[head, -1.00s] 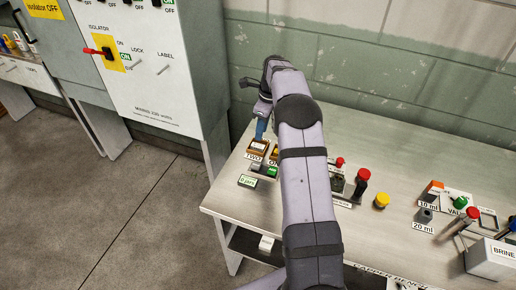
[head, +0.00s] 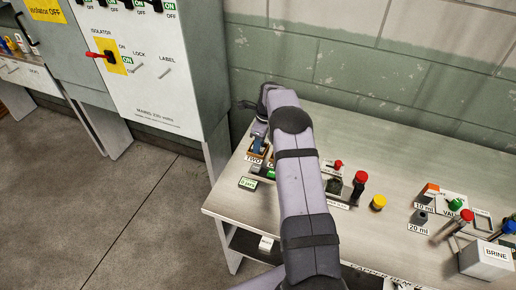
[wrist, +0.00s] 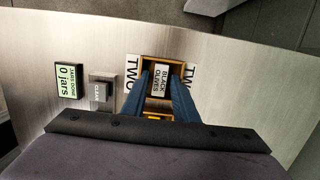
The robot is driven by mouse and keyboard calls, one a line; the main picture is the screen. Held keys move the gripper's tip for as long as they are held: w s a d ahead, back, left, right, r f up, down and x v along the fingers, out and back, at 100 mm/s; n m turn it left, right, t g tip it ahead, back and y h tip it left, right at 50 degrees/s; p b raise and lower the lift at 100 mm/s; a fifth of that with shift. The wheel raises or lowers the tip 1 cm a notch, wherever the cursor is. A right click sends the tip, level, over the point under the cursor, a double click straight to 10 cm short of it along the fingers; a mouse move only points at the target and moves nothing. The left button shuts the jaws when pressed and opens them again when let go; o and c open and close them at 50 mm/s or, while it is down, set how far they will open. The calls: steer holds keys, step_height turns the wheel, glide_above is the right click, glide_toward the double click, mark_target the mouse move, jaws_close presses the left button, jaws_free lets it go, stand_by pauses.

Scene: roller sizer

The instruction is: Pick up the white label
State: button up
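The white label, printed BLACK OLIVES (wrist: 159,81), lies in a small wooden tray (wrist: 165,59) marked TWO in the wrist view. My gripper (wrist: 164,76) is over this tray with its two blue fingers apart, one on each side of the label. A gap shows between the label and the right finger; whether the left finger touches it I cannot tell. In the head view, my gripper (head: 264,145) is down at the tray at the bench's left end, and the label is mostly hidden.
Beside the tray are a dark CLEAR button (wrist: 101,92) and a green-edged jar counter (wrist: 68,81) reading 0 jars. To the right on the bench stand a red-topped lever (head: 358,186), a yellow knob (head: 378,202) and a BRINE box (head: 487,259). A control cabinet (head: 150,75) stands left.

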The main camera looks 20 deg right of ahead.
jaws_close()
